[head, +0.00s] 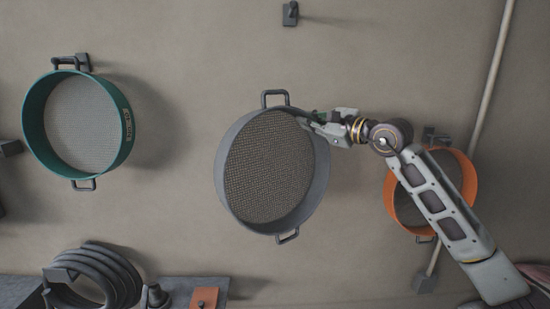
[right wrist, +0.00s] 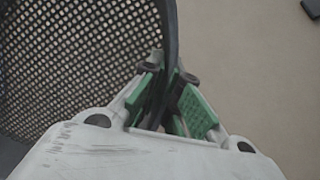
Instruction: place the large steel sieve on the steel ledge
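The large steel sieve (head: 268,165), grey-rimmed with a dark mesh, is in the middle of the head view, in front of the wall. Its two loop handles are at its top and bottom, and no hook shows at its top handle. My right gripper (head: 308,120) is at its upper right rim. In the right wrist view the rim (right wrist: 169,35) runs between the green finger pads, which close on it. A grey ledge (head: 222,286), which looks like the steel ledge, shows at the bottom left. My left gripper is out of view.
A green sieve (head: 126,135) hangs at left. An orange sieve (head: 470,180) is partly behind my right arm. A bare hook (head: 290,13) is at top. A coiled hose (head: 115,272), a dark knob (head: 156,296) and an orange piece (head: 204,298) are by the ledge. A pipe (head: 494,75) runs at right.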

